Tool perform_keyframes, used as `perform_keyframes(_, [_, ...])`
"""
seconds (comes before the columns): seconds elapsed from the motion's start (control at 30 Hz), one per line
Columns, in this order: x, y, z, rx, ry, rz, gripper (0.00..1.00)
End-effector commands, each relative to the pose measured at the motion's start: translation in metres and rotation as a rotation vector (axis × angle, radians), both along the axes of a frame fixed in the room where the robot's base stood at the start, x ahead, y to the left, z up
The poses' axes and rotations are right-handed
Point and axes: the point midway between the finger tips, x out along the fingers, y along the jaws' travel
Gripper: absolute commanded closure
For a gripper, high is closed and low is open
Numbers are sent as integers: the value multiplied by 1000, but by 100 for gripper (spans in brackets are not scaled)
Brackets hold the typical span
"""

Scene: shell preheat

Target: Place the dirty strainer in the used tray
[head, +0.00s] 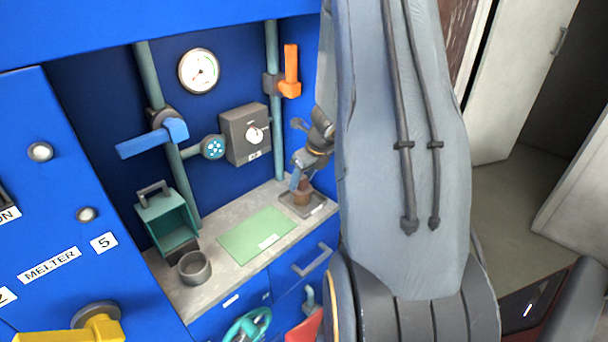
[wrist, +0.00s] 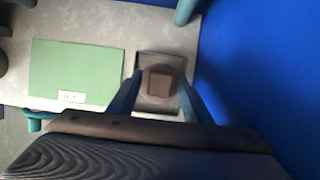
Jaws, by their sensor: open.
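The dirty strainer (head: 303,190) is a small brown piece with a squarish top. It is in the square grey tray (head: 318,201) at the right end of the counter, which appears to be the used tray. In the wrist view the strainer (wrist: 158,83) appears inside the rim of that tray (wrist: 150,57). My gripper (head: 300,184) is over the tray, pointing down. In the wrist view its two blue fingers stand open, one on each side of the strainer, with gaps showing. The strainer's underside is hidden.
A green mat (head: 256,234) lies left of the tray. A grey cup (head: 194,267) and a teal open box (head: 168,222) are farther left. A vertical pipe (head: 273,100) with an orange handle (head: 291,70) stands behind the tray. A blue wall (wrist: 260,70) is close on the wrist view's right.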

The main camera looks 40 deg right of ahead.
Motion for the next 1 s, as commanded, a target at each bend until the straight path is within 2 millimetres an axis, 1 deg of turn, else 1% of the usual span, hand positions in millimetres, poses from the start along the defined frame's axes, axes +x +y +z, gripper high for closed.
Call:
perform_keyframes(0.07, [0,0,4,0,0,1,55])
perform_keyframes(0.17, [-5,-1,17,-1,-2,1,55])
perform_keyframes(0.4, [-24,-4,64,-2,-3,1,55])
perform_keyframes(0.6, [-38,-6,96,-2,-2,-1,55])
perform_keyframes(0.7, [-41,-6,106,-2,-2,-1,55])
perform_keyframes(0.8, [-44,-5,112,-2,0,6,55])
perform_keyframes(0.87, [-45,0,114,-11,2,39,55])
perform_keyframes(0.9, [-46,7,115,-25,6,85,55])
perform_keyframes(0.97, [-47,24,118,-60,12,203,55])
perform_keyframes(1.0, [-48,39,119,-94,17,315,55])
